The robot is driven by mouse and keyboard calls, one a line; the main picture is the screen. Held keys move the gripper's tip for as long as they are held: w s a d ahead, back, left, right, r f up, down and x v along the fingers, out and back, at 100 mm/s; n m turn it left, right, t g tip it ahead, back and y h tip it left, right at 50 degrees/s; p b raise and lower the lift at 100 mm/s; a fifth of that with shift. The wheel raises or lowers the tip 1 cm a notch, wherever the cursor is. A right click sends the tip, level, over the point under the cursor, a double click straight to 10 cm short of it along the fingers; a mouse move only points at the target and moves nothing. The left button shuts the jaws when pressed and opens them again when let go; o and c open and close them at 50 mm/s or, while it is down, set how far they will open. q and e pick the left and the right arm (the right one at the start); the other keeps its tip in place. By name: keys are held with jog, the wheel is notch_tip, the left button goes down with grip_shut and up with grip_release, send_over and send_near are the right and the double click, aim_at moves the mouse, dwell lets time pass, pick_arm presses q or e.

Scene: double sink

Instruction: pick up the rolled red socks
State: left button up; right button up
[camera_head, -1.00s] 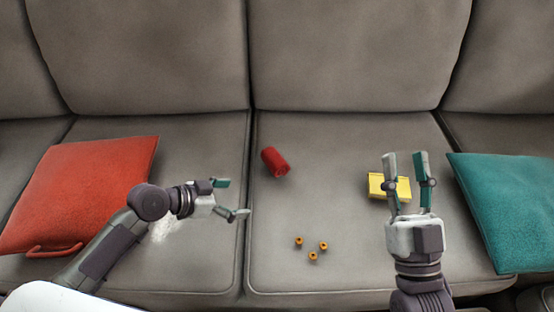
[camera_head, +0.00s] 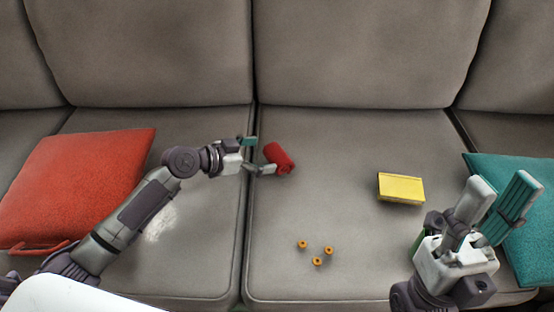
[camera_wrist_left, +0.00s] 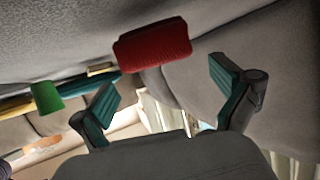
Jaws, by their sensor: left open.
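The rolled red socks (camera_head: 279,158) lie on the right seat cushion, just right of the seam between the cushions. They also show in the left wrist view (camera_wrist_left: 152,44), ahead of the fingers. My left gripper (camera_head: 257,155) is open, with its fingertips close to the left end of the socks. In the left wrist view its two teal-padded fingers (camera_wrist_left: 165,88) are spread wide, and the socks are beyond the tips, not clasped. My right gripper (camera_head: 500,203) is open and empty at the lower right, near the teal cushion.
A yellow book-like block (camera_head: 401,188) lies on the right seat. Several small orange rings (camera_head: 317,261) lie near the front. A red pillow (camera_head: 75,185) is at left and a teal pillow (camera_head: 535,230) at right. The backrest (camera_head: 360,55) rises behind the socks.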

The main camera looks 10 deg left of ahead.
aim_at(274, 153)
pick_arm(q)
jog(key=b+x, duration=0.1)
jog(key=x, duration=0.4)
jog(key=shift+s, duration=0.15)
jog(key=c, duration=0.8)
jog(key=shift+c, duration=0.2)
jog(key=shift+r, duration=0.15)
